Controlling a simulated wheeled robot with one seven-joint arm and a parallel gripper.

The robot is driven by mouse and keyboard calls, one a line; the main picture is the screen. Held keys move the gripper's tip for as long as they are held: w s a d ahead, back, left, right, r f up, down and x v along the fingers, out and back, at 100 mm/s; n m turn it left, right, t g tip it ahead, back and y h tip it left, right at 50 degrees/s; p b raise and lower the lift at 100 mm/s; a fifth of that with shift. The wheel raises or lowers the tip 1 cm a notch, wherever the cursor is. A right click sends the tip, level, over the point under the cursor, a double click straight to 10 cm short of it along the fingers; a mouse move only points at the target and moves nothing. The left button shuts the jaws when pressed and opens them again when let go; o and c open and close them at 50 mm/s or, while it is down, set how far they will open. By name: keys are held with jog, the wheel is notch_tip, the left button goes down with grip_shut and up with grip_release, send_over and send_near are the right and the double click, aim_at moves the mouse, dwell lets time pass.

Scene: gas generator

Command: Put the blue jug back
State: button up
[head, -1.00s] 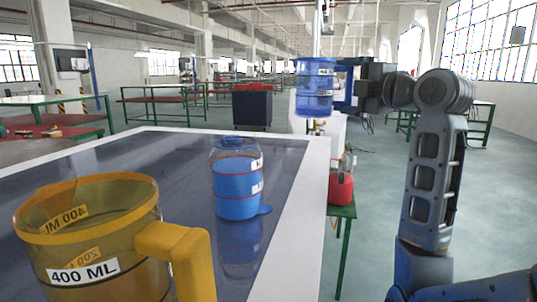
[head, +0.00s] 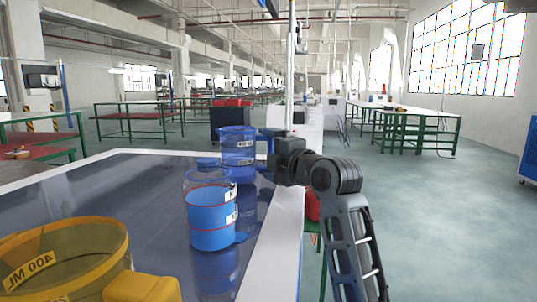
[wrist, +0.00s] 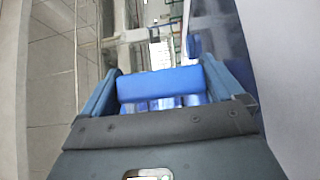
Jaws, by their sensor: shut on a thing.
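The blue jug (head: 238,158) is translucent and upright, with a blue handle on its right side. In the head view it appears over the right part of the dark table top (head: 110,182), behind the blue-filled bottle. My gripper (head: 270,148) is shut on the jug's handle from the right. In the wrist view the blue handle (wrist: 160,84) lies between the fingers. The jug's lower part is partly hidden by the bottle, and I cannot tell whether its base touches the table.
A clear bottle with blue liquid (head: 211,215) stands on the table in front of the jug. A yellow jug (head: 70,255) stands at the near left. The table's white border (head: 272,245) runs along the right. A red container (head: 312,206) is partly hidden beside the table. Open floor lies to the right.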

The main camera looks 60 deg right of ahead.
jog(key=shift+f, duration=0.25)
jog(key=shift+f, duration=0.15)
jog(key=o, duration=1.2)
jog(key=shift+s+a+f, duration=0.1)
jog(key=shift+s+f, duration=0.05)
jog(key=shift+s, duration=0.15)
jog(key=b+v, duration=0.2)
jog(key=v, duration=0.5)
jog(key=shift+s, duration=0.1)
jog(key=shift+r+p, duration=2.35)
jog(key=shift+r, duration=1.75)
